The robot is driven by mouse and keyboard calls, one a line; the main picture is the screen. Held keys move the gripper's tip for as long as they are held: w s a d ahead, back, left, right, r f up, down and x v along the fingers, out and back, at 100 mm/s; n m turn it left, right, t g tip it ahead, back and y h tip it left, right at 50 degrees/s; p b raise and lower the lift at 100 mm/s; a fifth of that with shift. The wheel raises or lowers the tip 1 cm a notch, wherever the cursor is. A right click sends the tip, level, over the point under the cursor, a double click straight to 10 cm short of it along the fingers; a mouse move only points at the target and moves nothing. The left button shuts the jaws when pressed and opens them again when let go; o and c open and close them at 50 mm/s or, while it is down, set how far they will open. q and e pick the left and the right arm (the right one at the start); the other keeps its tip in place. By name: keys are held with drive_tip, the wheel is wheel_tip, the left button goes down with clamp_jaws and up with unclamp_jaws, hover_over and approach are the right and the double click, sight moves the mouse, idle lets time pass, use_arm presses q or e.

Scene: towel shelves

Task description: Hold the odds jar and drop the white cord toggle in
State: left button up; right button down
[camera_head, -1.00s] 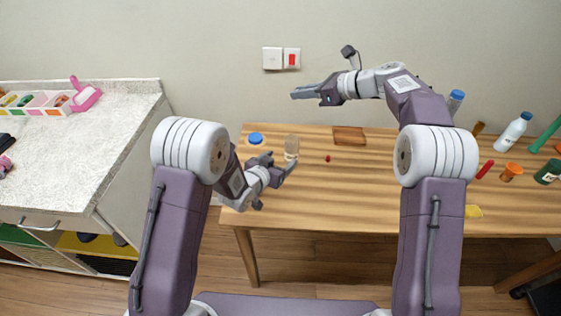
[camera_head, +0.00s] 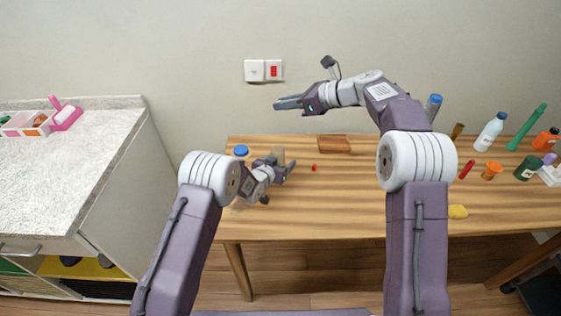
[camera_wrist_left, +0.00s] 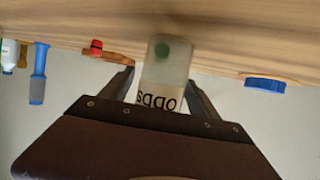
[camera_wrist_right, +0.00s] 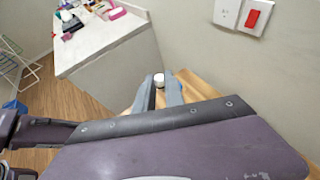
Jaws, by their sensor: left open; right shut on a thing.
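The odds jar (camera_wrist_left: 167,65) is a clear jar with an ODDS label and something green inside. In the left wrist view it stands between the fingers of my open left gripper (camera_wrist_left: 162,85). In the head view the jar (camera_head: 279,152) is partly hidden behind my left gripper (camera_head: 288,166). My right gripper (camera_head: 276,103) is raised in front of the wall, above the back of the table. In the right wrist view my right gripper (camera_wrist_right: 160,84) is shut on the white cord toggle (camera_wrist_right: 158,79), held at the fingertips.
On the wooden table (camera_head: 350,205), a blue lid (camera_head: 241,150) lies left of the jar. A small red piece (camera_head: 314,168) and a brown tray (camera_head: 334,144) are to its right. Several bottles, including a white one (camera_head: 491,131), stand at far right. A wall switch (camera_head: 264,70) is behind.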

use_arm(q)
drive_tip(key=c, duration=1.5)
drive_tip(key=shift+o, duration=0.2)
use_arm(e)
wheel_tip(320, 180, down, 11)
drive_tip(key=d, duration=0.1)
drive_tip(key=c, duration=1.3)
unclamp_jaws()
drive_tip(key=shift+d+r, duration=0.1)
drive_tip(key=shift+c, duration=0.2)
drive_tip(key=shift+s, duration=0.1)
drive_tip(key=v, duration=1.2)
